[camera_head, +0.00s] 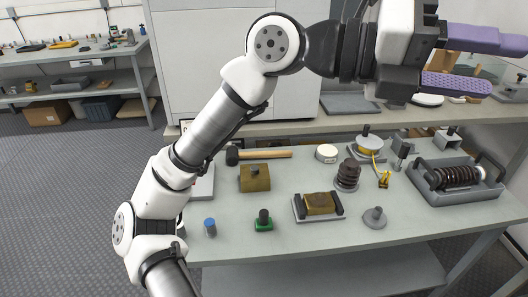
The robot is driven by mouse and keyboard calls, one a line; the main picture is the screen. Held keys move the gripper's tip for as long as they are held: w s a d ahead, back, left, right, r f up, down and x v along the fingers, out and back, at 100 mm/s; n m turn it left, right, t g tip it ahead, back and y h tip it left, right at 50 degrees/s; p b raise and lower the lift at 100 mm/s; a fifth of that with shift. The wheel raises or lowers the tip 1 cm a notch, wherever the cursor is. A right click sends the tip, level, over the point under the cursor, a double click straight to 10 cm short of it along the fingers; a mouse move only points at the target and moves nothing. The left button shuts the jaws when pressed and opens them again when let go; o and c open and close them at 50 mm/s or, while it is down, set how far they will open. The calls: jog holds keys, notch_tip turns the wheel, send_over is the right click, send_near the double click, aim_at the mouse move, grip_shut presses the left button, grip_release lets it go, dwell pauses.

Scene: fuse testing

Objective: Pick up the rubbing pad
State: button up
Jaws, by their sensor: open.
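My gripper (486,63) is at the upper right, high above the back of the workbench, pointing right. Its two purple fingers are apart, and no object shows between them. No item is plainly marked as the rubbing pad. A brown block with a small knob (255,178) sits left of centre on the bench and may be it. Another brown block (319,203) lies in a grey holder with dark ends, further right. A small green-based piece with a black knob (263,221) stands near the front. All are well below and left of my gripper.
The grey-green workbench (340,237) also carries a hammer (262,154), a dark ribbed insulator (347,175), a grey disc with a knob (375,218), a blue-capped cylinder (210,228) and a tray with a coil (457,178). My arm crosses the bench's left side.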

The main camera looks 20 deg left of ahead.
jog(key=w+f+n+t+y, duration=0.3)
jog(key=w+f+n+y, duration=0.25)
jog(key=w+f, duration=0.55)
jog(key=n+g+y+b, duration=0.1)
jog(key=n+g+y, duration=0.1)
jog(key=n+y, duration=0.9)
send_over(264, 212)
jog(key=shift+m+y, duration=0.85)
jog(key=shift+y, duration=0.1)
jog(key=f, duration=2.8)
jog(key=shift+w+a+f, duration=0.1)
jog(key=shift+w+a, duration=0.05)
jog(key=shift+w, duration=0.1)
jog(key=shift+s+f+p, duration=0.15)
jog(key=shift+f+p, duration=0.25)
jog(key=shift+f, duration=1.2)
jog(key=shift+s+f+p, duration=0.1)
jog(key=shift+f+p, duration=0.25)
jog(key=shift+f, duration=1.2)
